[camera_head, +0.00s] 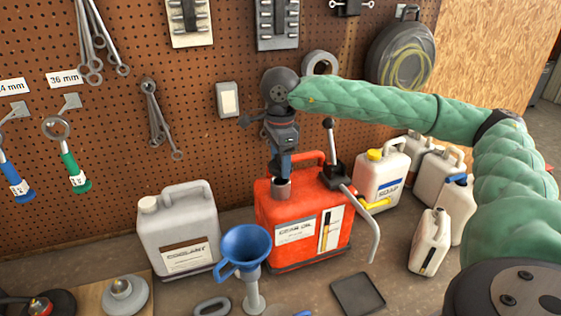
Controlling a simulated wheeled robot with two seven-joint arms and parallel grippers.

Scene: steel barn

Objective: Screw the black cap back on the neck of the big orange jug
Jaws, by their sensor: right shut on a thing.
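The big orange jug (301,232), labelled gear oil, stands upright on the bench in the middle of the head view. Its neck (282,190) rises at the top left of the jug. My right gripper (281,172) comes down over this neck from above, its arm reaching in from the right. It is shut on the black cap, which is mostly hidden between the fingers, right at the top of the neck. I cannot tell whether the cap's threads are engaged. My left gripper is not in view.
A grey coolant jug (178,228) and a blue funnel (245,245) stand left of the orange jug. A black lever pump (333,172) with a bent grey spout is close on its right. White jugs (381,180) stand further right. A pegboard (200,150) with hanging tools is behind.

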